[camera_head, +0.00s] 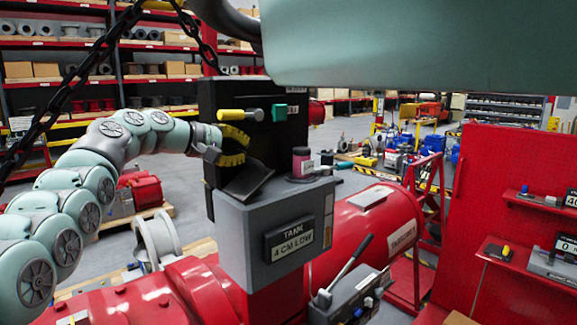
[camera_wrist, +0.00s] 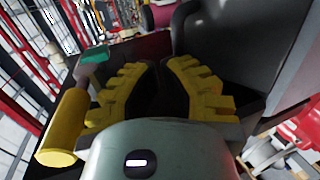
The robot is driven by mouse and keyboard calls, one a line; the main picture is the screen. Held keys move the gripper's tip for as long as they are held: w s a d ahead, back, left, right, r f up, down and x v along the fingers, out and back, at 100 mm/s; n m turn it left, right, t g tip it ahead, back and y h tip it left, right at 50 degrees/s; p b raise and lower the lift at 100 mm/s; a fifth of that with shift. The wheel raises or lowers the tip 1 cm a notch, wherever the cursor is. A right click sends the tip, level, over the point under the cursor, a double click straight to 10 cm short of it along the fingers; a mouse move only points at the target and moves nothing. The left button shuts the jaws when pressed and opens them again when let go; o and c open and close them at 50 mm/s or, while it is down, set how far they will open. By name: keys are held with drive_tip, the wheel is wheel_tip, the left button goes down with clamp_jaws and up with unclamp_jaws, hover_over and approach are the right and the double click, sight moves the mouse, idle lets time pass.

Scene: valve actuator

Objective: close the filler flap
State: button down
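The filler flap (camera_head: 248,182) is a dark plate standing tilted up at the left of the top of the grey tank box (camera_head: 283,222), labelled "TANK 4 CM LOW". My gripper (camera_head: 247,148), with yellow-padded fingers, is just above and left of the flap, in front of the black panel. In the wrist view the two fingers of my gripper (camera_wrist: 162,72) lean towards each other with a dark gap between them. Nothing is visibly held. I cannot tell whether a finger touches the flap. The filler opening is hidden.
A pink jar (camera_head: 302,162) stands on the tank top, right of the flap. A lever (camera_head: 350,264) rises in front of the red machinery (camera_head: 385,218). A chain hangs at left.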

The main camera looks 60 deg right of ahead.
idle(0.7)
drive_tip(key=shift+w+a, duration=0.15)
drive_tip(key=shift+a, duration=0.15)
drive_tip(key=v, duration=1.1)
drive_tip(key=shift+a+r, duration=0.1)
drive_tip(key=shift+a, duration=0.05)
